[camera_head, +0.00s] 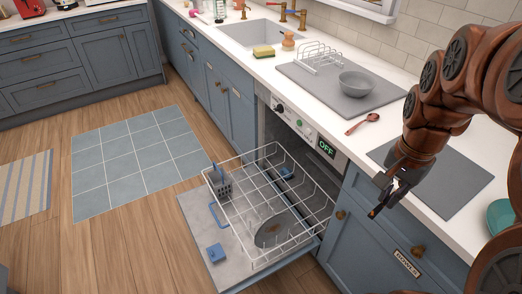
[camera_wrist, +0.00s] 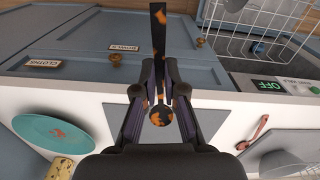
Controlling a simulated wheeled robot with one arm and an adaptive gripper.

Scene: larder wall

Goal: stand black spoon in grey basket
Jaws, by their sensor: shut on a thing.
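My gripper (camera_head: 390,190) is shut on the black spoon (camera_head: 376,211), held in front of the counter's edge, right of the open dishwasher. In the wrist view the black spoon (camera_wrist: 158,35) has orange speckles. Its handle points away between the fingers of my gripper (camera_wrist: 159,80), and its round bowl lies toward the palm. The grey basket (camera_head: 223,188) stands at the far left corner of the dishwasher's wire rack, well left of my gripper. Something blue sticks up from it.
The white wire rack (camera_head: 250,262) is pulled out over the open door and holds a grey plate (camera_head: 272,232). A reddish spoon (camera_head: 362,123), a grey mat (camera_head: 455,180) and a grey bowl (camera_head: 357,83) are on the counter. A teal plate (camera_wrist: 55,138) lies nearby.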

